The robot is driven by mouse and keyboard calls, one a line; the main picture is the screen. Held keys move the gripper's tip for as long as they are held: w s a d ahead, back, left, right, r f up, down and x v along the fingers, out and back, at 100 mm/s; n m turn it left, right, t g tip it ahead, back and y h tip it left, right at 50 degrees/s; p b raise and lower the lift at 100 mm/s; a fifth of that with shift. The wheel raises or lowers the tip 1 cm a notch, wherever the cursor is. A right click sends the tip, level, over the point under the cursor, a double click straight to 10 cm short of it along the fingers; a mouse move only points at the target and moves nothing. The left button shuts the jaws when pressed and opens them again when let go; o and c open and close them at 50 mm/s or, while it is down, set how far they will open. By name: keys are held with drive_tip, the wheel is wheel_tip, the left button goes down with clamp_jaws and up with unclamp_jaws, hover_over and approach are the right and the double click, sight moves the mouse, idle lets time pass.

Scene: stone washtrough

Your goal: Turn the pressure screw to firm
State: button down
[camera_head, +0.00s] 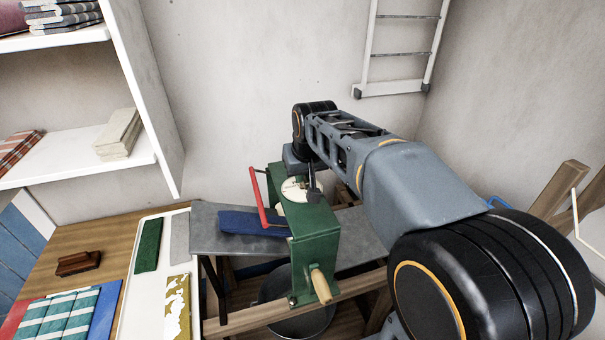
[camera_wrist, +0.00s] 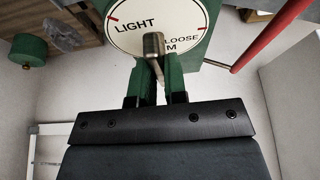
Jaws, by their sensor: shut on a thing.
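A green wringer (camera_head: 316,240) stands over the trough, with a round white dial (camera_head: 291,189) on its top. In the wrist view the dial (camera_wrist: 125,32) reads "LIGHT" and "LOOSE", and an "M" shows from a partly hidden word. Red marks sit near its rim. The metal pressure screw handle (camera_wrist: 153,44) stands over the dial's middle. My gripper (camera_wrist: 153,68) is shut on this handle; in the head view my gripper (camera_head: 312,183) is above the dial. Which mark the screw points to cannot be told.
A red lever (camera_head: 259,196) rises beside the wringer, and a wooden crank grip (camera_head: 321,286) sticks out in front. A blue cloth (camera_head: 250,223) lies on the grey board left of it. A metal bucket (camera_head: 286,317) stands below. Shelves (camera_head: 75,170) stand at left.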

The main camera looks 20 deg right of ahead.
drive_tip(key=c, duration=1.2)
unclamp_jaws()
drive_tip(key=shift+o, duration=0.2)
drive_tip(key=shift+r, duration=0.15)
drive_tip(key=v, duration=1.3)
drive_tip(key=shift+s+r, duration=0.25)
